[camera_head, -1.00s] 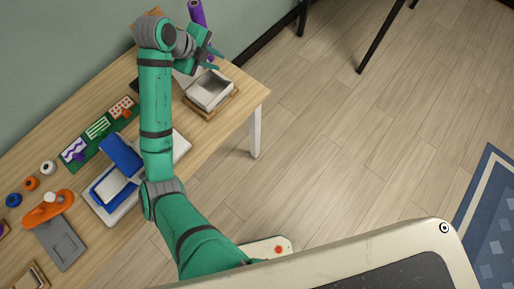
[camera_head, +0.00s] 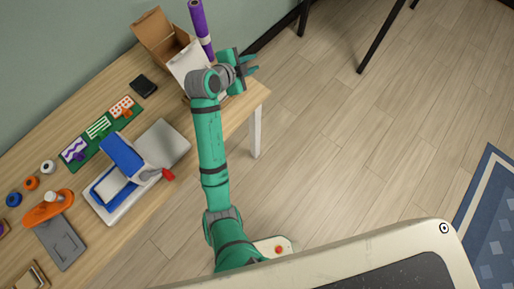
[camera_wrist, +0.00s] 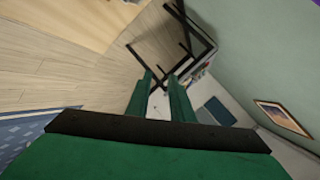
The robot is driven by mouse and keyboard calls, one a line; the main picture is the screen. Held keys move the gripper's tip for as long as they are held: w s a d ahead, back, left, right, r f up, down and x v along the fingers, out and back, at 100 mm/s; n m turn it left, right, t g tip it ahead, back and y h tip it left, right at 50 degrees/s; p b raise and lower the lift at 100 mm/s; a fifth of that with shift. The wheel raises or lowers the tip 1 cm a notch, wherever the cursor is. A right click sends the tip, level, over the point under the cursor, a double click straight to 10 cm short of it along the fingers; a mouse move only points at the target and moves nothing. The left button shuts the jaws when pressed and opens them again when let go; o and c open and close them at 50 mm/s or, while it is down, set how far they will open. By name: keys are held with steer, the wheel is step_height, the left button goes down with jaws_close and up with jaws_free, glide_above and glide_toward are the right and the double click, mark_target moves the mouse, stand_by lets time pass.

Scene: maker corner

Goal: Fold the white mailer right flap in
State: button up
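The white mailer is mostly hidden behind my arm near the table's right end in the head view. A raised white panel (camera_head: 187,62) shows left of my wrist and appears to be part of it. I cannot make out its right flap. My gripper (camera_head: 253,65) is to the right of the mailer, around the table's right edge, pointing right. In the wrist view my gripper (camera_wrist: 160,76) has its two fingers apart with nothing between them. The mailer does not show in the wrist view.
A brown open carton (camera_head: 158,38) and a purple roll (camera_head: 201,25) stand at the back. A black item (camera_head: 144,86), a blue-and-white stand (camera_head: 122,155) and a red-handled tool (camera_head: 158,174) lie to the left. The floor (camera_head: 340,150) to the right is clear.

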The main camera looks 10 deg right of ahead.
steer(key=s+d+f+n+t+y, duration=0.1)
steer(key=s+f+n+t+y, duration=0.15)
steer(key=s+f+n, duration=0.35)
steer(key=s+f+n+t+y, duration=0.1)
steer(key=s+f+n+t, duration=0.25)
steer(key=s+n, duration=0.5)
steer(key=s+a+f+n+y, duration=0.1)
steer(key=s+a+n+y, duration=0.1)
steer(key=s, duration=0.5)
steer(key=s+a+f+n+y, duration=0.1)
steer(key=s+a+n, duration=0.1)
steer(key=s, duration=0.5)
steer(key=shift+a+y, duration=0.35)
steer(key=shift+a, duration=0.5)
steer(key=shift+s+f+n, duration=0.1)
steer(key=shift+s+n, duration=0.05)
steer(key=shift+n, duration=0.1)
